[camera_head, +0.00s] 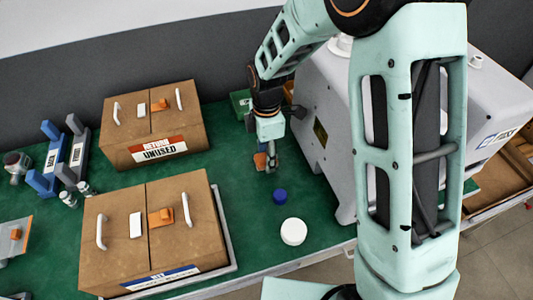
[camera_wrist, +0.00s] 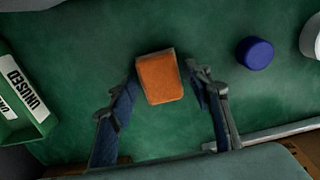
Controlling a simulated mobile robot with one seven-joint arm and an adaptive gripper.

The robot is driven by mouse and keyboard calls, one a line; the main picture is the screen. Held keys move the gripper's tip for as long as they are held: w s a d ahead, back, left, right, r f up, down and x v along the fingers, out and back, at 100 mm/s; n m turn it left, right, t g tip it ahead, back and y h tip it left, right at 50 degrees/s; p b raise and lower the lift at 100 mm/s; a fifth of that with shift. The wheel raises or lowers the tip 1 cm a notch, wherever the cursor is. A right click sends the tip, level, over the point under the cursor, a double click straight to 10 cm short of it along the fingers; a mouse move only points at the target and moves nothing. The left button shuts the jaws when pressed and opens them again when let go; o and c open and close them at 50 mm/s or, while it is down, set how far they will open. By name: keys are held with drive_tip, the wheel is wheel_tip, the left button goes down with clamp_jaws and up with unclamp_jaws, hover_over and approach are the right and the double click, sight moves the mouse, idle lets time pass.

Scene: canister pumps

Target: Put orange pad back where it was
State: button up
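The orange pad (camera_wrist: 160,78) is a small block in the upper middle of the wrist view, between and slightly beyond my fingertips. In the head view the pad (camera_head: 260,161) is partly hidden beside my fingers. My gripper (camera_wrist: 163,85) is open, with one finger on each side of the pad and a narrow gap showing at each side. In the head view my gripper (camera_head: 270,162) points down over the green mat, left of the grey machine. I cannot tell its exact height above the mat.
A blue cap (camera_head: 280,196) and white cap (camera_head: 293,231) lie nearby. The grey machine (camera_head: 318,125) stands right. Two lidded brown boxes, one labelled unused (camera_head: 120,110) and one blue-labelled (camera_head: 115,255), stand left. A green bin (camera_wrist: 15,127) is at the wrist view's left.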

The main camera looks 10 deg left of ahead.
drive_tip(key=shift+r, duration=0.15)
wheel_tip(320, 180, up, 12)
drive_tip(key=shift+r+p, duration=0.1)
drive_tip(key=shift+p, duration=0.45)
drive_tip(key=shift+s, duration=0.1)
idle(0.4)
